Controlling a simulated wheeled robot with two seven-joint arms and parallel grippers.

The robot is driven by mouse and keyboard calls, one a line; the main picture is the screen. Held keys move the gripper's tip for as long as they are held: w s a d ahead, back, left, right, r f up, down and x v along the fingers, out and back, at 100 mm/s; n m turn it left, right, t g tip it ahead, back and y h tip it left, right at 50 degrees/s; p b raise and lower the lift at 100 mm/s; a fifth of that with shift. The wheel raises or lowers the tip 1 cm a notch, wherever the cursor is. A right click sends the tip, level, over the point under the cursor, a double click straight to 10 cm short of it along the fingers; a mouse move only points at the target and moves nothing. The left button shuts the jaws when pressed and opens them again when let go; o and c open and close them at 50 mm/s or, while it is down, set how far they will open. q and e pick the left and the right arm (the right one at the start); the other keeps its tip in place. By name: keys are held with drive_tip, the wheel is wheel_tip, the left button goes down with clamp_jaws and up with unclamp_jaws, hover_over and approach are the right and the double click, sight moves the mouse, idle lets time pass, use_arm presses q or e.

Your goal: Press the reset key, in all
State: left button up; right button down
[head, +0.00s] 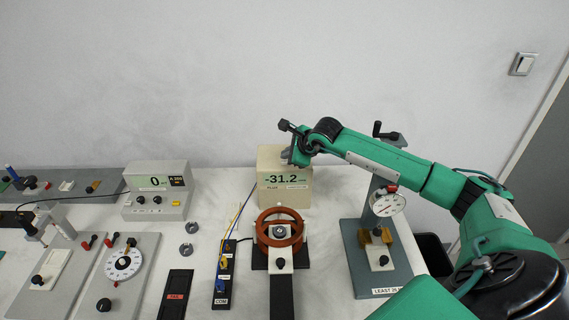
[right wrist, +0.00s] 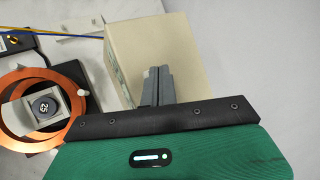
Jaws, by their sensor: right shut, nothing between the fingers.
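The cream meter box (head: 271,160) stands at the back of the table, its display reading -31.2 with a FLUX label below. My right gripper (head: 292,156) is at the upper part of this box and overlaps its top right in the head view. In the right wrist view its fingers (right wrist: 156,86) are shut and empty, in front of the box (right wrist: 183,50). I cannot tell whether they touch it. No key marked reset can be made out; the fingers may hide part of the box. My left gripper is not in view.
A grey unit (head: 155,173) reading 0 stands left of the box. Copper coils (head: 279,222) sit on a stand in front of it; they show in the right wrist view (right wrist: 15,85). A dial gauge stand (head: 368,250) is at right. The white wall is close behind.

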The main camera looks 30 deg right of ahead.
drive_tip(key=shift+f+b, duration=0.55)
drive_tip(key=shift+b, duration=0.1)
idle(0.8)
drive_tip(key=shift+r, duration=0.15)
idle(0.3)
drive_tip(key=shift+r, duration=0.7)
drive_tip(key=shift+r, duration=0.1)
drive_tip(key=shift+r+p, duration=0.95)
drive_tip(key=shift+r, duration=1.5)
drive_tip(key=shift+s+f, duration=0.1)
drive_tip(key=shift+f, duration=0.05)
